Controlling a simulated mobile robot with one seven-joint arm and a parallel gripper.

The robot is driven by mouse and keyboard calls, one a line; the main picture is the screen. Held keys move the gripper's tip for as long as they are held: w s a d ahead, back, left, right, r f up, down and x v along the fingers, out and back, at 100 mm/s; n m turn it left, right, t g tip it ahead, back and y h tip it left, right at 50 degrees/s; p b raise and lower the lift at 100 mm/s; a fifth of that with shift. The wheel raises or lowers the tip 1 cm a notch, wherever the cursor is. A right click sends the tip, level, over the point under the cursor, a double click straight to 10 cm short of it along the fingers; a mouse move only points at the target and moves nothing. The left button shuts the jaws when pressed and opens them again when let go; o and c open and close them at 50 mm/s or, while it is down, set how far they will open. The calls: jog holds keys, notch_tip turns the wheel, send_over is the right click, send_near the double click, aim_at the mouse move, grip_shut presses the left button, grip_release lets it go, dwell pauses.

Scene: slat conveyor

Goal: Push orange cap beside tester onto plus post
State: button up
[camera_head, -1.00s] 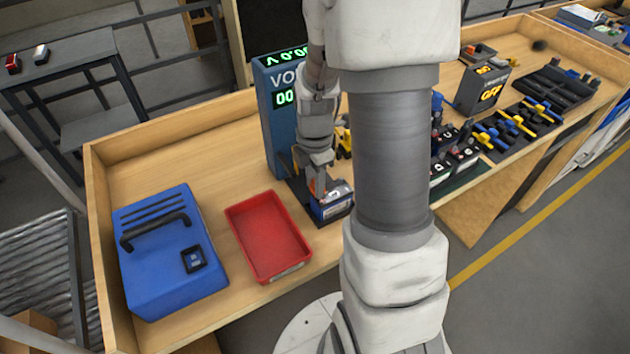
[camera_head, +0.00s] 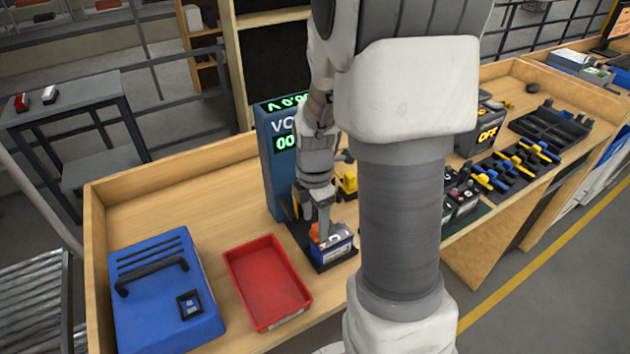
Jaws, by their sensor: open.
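The tester is a tall dark blue tower (camera_head: 279,185) with green digits, on the wooden bench. A blue battery with a pale label (camera_head: 336,249) sits on the dark base at the tester's foot. An orange piece that looks like the cap (camera_head: 316,232) shows at the battery's top left. My gripper (camera_head: 323,226) points down directly over the battery, right by the orange piece. Its jaws are open, but small in view. I cannot tell whether they touch the cap. The plus post is too small or hidden to make out, so I cannot tell how the cap sits on it.
A red tray (camera_head: 266,283), empty, lies left of the battery. A blue case (camera_head: 165,290) stands further left. A yellow object (camera_head: 346,182) stands behind the battery. My arm hides the bench's middle. Batteries and yellow-blue clamps (camera_head: 515,165) lie to the right.

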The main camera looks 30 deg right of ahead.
notch_tip(320, 180, up, 14)
jog(key=shift+r, duration=0.25)
dwell(0.3)
jog(key=s+a+r+m+t, duration=0.2)
jog(key=s+a+m, duration=0.3)
jog(key=m, duration=0.4)
jog(key=s+a+r+m+t, duration=0.3)
jog(key=s+a+m, duration=0.2)
jog(key=s+m, duration=0.2)
jog(key=shift+s+m+t, duration=0.2)
jog(key=shift+m+t, duration=0.1)
jog(key=shift+m, duration=0.9)
jog(key=shift+d+r, duration=0.1)
